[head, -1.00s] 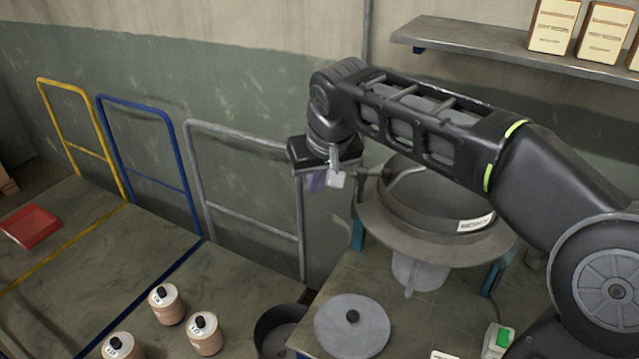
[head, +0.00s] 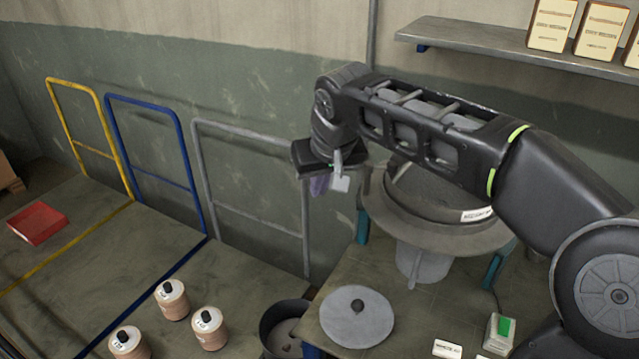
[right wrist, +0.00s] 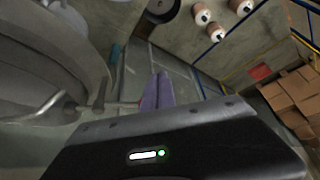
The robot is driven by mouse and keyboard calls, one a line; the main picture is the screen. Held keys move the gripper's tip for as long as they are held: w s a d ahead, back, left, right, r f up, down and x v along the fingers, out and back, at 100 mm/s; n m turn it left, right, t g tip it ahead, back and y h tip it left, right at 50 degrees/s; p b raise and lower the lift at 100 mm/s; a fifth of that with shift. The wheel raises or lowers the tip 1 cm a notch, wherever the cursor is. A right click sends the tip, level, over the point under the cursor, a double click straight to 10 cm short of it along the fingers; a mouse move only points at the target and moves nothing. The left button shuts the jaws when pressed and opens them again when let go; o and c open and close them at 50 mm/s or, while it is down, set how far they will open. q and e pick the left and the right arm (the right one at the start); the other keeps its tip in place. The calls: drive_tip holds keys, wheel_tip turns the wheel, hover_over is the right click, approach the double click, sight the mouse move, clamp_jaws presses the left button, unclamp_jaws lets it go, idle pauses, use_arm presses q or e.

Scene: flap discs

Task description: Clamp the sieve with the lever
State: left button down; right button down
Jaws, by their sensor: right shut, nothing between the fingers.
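The sieve (head: 445,198) is a round grey pan with a white label on the wide machine rim (head: 395,215), partly behind my right arm. In the right wrist view, the sieve's curved grey side (right wrist: 35,50) fills the left. My right gripper (head: 321,186) is shut and empty, left of the sieve. Its purple fingers (right wrist: 156,92) are close to the lever's end; I cannot tell whether they touch. My left gripper is out of view.
A grey lid (head: 357,318) and a green-topped switch box (head: 500,333) are on the table. A dark pot (head: 284,325) and several labelled canisters (head: 209,328) stand lower left. Grey (head: 250,134), blue and yellow rails line the wall. A shelf (head: 480,42) holds boxes.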

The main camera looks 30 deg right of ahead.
drive_tip(key=a+v, duration=0.2)
drive_tip(key=v, duration=0.8)
drive_tip(key=shift+a, duration=0.2)
drive_tip(key=shift+f, duration=0.15)
